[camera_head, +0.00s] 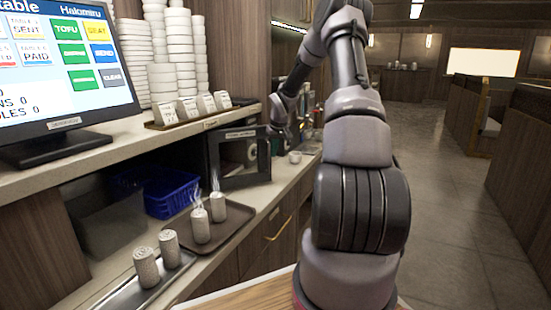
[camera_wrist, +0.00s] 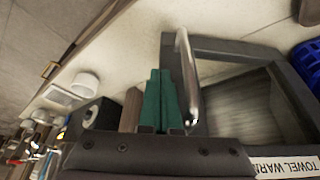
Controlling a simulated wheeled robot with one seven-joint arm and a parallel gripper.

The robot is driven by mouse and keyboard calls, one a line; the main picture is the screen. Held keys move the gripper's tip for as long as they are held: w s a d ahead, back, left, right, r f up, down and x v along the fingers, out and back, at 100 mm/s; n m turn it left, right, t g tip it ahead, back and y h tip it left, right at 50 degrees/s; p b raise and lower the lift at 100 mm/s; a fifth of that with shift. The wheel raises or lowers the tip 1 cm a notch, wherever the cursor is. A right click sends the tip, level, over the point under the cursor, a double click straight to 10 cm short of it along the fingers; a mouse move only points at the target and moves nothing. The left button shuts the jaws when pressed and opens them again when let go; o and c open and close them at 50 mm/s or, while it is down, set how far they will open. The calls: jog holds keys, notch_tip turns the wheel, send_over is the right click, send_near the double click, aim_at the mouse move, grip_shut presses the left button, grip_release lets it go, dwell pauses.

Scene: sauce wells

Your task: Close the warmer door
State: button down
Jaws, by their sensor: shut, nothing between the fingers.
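The warmer door (camera_head: 232,184) is a dark frame with a window. In the head view it stands open, out over the counter, under the shelf edge. The wrist view shows its frame (camera_wrist: 235,48), silver bar handle (camera_wrist: 187,75) and part of a "TOWEL WARMER" label (camera_wrist: 285,166). My gripper (camera_wrist: 157,75) has teal fingers, shut and empty, beside the handle on the door's outer side. I cannot tell whether they touch it.
A brown tray (camera_head: 236,226) with steaming rolled towels and a blue basket (camera_head: 172,194) stand on the counter in front of the door. A metal tray (camera_head: 125,297) holds more rolls. White dishes (camera_wrist: 86,82) and a dark box with a white roll (camera_wrist: 97,112) lie beyond the gripper.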

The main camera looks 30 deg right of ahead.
jog(key=w+a+n+y, duration=0.2)
jog(key=w+n, duration=0.3)
jog(key=w, duration=0.9)
jog(key=shift+w+a, duration=0.15)
jog(key=shift+w, duration=0.25)
